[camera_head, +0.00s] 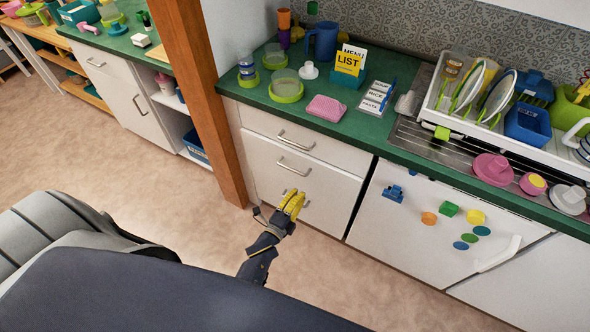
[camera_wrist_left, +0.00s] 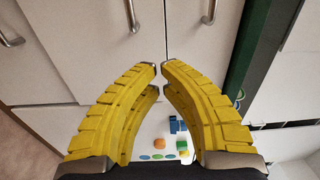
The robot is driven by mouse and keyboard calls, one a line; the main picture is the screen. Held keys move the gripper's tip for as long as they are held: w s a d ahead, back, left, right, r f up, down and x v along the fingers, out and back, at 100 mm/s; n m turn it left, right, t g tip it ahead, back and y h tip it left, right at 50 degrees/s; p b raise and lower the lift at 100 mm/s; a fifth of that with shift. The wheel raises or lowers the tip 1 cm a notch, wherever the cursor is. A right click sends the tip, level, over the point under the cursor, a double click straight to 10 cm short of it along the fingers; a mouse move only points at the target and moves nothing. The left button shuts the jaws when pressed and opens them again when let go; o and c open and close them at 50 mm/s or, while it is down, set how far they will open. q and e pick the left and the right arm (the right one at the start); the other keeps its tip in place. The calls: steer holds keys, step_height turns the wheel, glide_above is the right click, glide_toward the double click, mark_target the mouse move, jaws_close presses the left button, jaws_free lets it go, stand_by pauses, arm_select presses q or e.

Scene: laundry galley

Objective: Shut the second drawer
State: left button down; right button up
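The white drawer unit stands under the green counter, with bar handles one above another. The second drawer (camera_head: 327,182) is below the top drawer (camera_head: 340,153). Its front looks nearly level with the one above; I cannot tell whether a small gap remains. In the left wrist view, turned sideways, the second drawer (camera_wrist_left: 90,60) and its handle (camera_wrist_left: 133,14) show beyond my fingers. My left gripper (camera_head: 296,197) is in front of the lower part of the unit, its yellow fingertips almost together and empty in the left wrist view (camera_wrist_left: 160,68). Contact with the front is unclear. My right gripper is out of view.
A wooden post (camera_head: 205,95) stands left of the drawers. A white front with coloured magnets (camera_head: 430,225) is at the right. The counter holds a pink sponge (camera_head: 327,108), bowls and a dish rack (camera_head: 480,105). The floor (camera_head: 150,195) in front is clear.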

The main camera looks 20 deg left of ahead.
arm_select(q)
glide_toward(317, 165)
steer(key=w, duration=0.5)
steer(key=w+d, duration=0.1)
steer(key=w, duration=0.1)
steer(key=shift+w, duration=0.6)
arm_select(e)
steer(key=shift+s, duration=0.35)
arm_select(q)
steer(key=shift+w+a, duration=0.1)
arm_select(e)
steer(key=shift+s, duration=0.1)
